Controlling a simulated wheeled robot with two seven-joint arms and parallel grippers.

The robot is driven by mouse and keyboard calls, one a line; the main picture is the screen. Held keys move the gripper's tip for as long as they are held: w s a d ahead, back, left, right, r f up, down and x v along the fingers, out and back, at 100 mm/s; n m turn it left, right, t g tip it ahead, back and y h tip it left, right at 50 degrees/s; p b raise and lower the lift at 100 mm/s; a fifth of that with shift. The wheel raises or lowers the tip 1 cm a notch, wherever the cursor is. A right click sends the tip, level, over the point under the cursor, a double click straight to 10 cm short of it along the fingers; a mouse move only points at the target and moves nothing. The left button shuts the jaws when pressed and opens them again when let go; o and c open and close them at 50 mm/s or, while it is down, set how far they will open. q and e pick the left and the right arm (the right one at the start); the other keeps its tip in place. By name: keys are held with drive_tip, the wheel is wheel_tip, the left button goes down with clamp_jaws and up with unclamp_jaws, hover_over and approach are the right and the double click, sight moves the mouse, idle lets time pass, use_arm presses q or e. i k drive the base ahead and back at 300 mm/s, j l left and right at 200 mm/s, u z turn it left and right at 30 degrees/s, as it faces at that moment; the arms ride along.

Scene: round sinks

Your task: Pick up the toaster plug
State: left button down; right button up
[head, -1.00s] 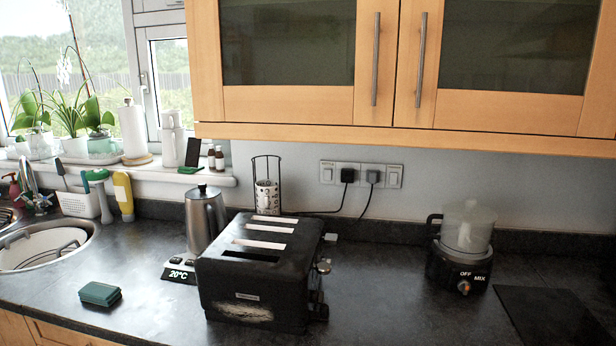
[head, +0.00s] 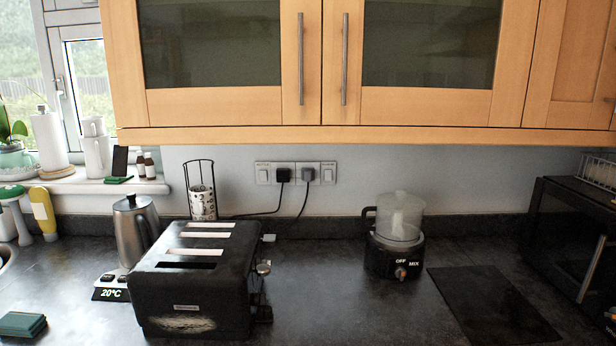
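A black toaster (head: 188,292) with several slots on top stands on the dark counter at left of centre. On the wall behind it is a white socket panel (head: 328,173) with two plugs in it. One is a black plug (head: 283,175), with a black cable running down and left behind the toaster. I cannot tell for sure which plug belongs to the toaster. Neither of my grippers is in view.
A kettle (head: 133,230) on its base stands left of the toaster. A food processor (head: 396,240) stands right of the sockets. Wooden wall cabinets (head: 400,135) overhang the counter. The counter between toaster and processor is clear. A black microwave (head: 575,240) is at far right.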

sight(307, 175)
drive_tip(key=i+l+z, duration=0.6)
drive_tip(key=i+z, duration=0.3)
drive_tip(key=k, duration=0.1)
